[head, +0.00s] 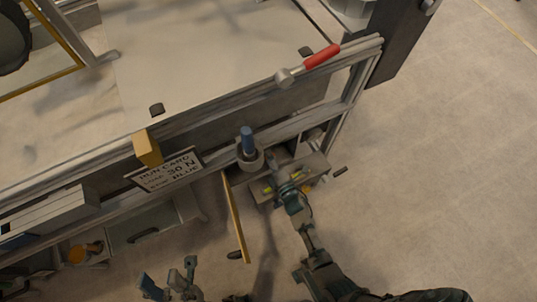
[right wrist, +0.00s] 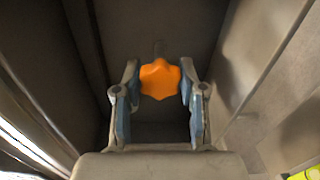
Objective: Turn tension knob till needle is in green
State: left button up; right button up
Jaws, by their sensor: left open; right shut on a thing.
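The orange lobed tension knob (right wrist: 160,79) sits on a short dark shaft in a recess in the right wrist view. My right gripper (right wrist: 160,88) is shut on it, one blue-padded finger on each side. In the head view my right gripper (head: 276,166) reaches in under the bed's front rail and hides the knob. My left gripper (head: 168,278) is open and empty at the bottom left of the head view, apart from the frame. I cannot make out a needle or a green zone in either view.
A run card (head: 166,171) hangs on the front rail beside a yellow block (head: 147,148). A blue-topped cylinder (head: 247,141) stands in a holder near my right gripper. A red-handled tool (head: 321,57) lies along the rail. The floor at right is clear.

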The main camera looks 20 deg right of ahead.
jog(key=shift+s+a+f+n, duration=0.1)
jog(key=shift+a+f+n, duration=0.15)
jog(key=shift+n, duration=0.15)
jog(key=shift+d, duration=0.1)
dwell(0.4)
jog(key=o, duration=1)
jog(key=shift+o, duration=0.6)
jog(key=shift+s+d, duration=0.1)
jog(key=shift+s, duration=0.1)
jog(key=s, duration=1.1)
jog(key=shift+s+d, duration=0.15)
jog(key=shift+s, duration=0.1)
